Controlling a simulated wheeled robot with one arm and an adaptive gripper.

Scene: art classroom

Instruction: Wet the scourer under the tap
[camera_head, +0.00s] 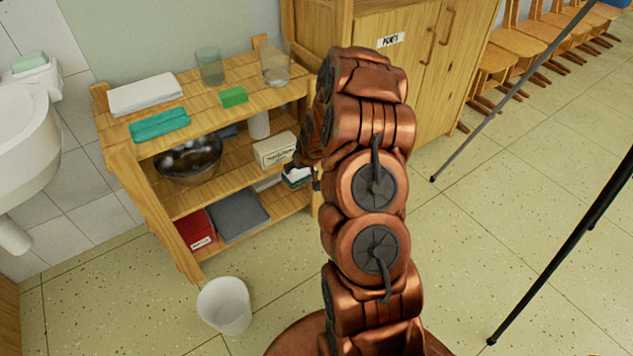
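A small bright green block (233,96), which looks like the scourer, lies on the top shelf of the wooden rack (120,165). A white sink (22,135) is cut off by the left edge; no tap shows. My gripper (305,178) is low at the right end of the rack, mostly hidden behind my copper arm. A small white and dark item (296,176) shows beside its fingers. I cannot tell whether the gripper touches or holds it, or whether the fingers are open.
The top shelf also holds a white towel (146,93), a teal cloth (159,124) and two glass jars (210,67). A metal bowl (188,160) sits below. A white bin (225,305) stands on the floor. Black stand legs (560,255) cross the right side.

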